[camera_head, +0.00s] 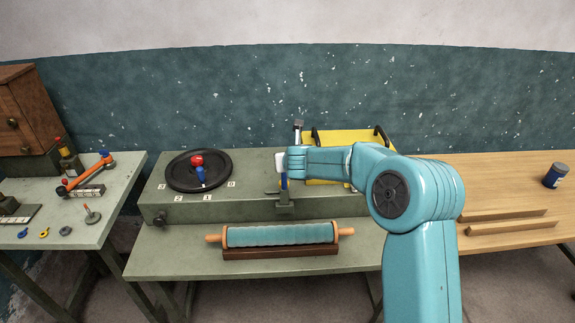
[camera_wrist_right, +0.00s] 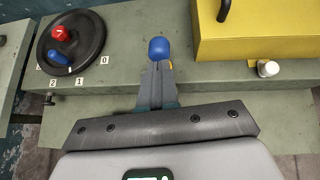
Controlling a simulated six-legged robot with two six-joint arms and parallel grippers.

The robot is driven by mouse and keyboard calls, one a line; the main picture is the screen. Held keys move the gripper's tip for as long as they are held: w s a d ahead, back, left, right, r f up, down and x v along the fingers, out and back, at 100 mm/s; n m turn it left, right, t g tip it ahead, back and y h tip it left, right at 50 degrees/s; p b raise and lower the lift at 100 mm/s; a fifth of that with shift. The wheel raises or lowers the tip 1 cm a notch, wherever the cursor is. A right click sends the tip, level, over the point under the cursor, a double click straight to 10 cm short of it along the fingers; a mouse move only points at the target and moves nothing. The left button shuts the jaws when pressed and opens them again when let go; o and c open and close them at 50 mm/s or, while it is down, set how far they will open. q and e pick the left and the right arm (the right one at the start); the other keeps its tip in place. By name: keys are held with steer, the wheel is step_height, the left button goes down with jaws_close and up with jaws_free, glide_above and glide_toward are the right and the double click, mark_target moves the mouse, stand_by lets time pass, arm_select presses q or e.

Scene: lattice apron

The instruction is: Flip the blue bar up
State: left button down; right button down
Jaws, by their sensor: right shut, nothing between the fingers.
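A blue rounded piece (camera_wrist_right: 158,48), which I take to be the end of the blue bar, shows just beyond my right fingertips in the right wrist view. In the head view the right gripper (camera_head: 284,172) is over the unit's front edge. My left gripper is not in view.
A black dial (camera_head: 182,180) with red and blue knobs is left of my gripper. A yellow box (camera_wrist_right: 250,30) is to the right, with a white knob (camera_wrist_right: 267,68) near it. A teal roller (camera_head: 280,235) lies on a lower shelf in front.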

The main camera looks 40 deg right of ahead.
step_height(320, 180, up, 7)
steer(key=s+p, duration=0.1)
steer(key=s, duration=0.2)
steer(key=s+a+f+n+g+y+b, duration=0.1)
steer(key=s+a+f+n, duration=0.3)
steer(key=f, duration=0.6)
steer(key=s+a+f+n+g+y, duration=0.1)
steer(key=s+a+f+n+g, duration=0.3)
steer(key=f, duration=0.6)
steer(key=s+a+f+n+t+y+b, duration=0.1)
steer(key=a+f+n, duration=0.2)
steer(key=a+f, duration=0.5)
steer(key=s+a+f+n+g+y, duration=0.1)
steer(key=s+a+f+n+y, duration=0.1)
steer(key=s+n, duration=0.6)
steer(key=s+a+f+n+g+y, duration=0.2)
steer(key=s+a+f+n, duration=0.3)
steer(key=n, duration=0.5)
steer(key=s+a+f+n+g+y, duration=0.1)
steer(key=s+a+f+n, duration=0.3)
steer(key=s+n, duration=0.5)
steer(key=shift+s+a+n+g+y, duration=0.35)
steer(key=shift+s+a+g, duration=0.35)
steer(key=shift+s+a, duration=0.45)
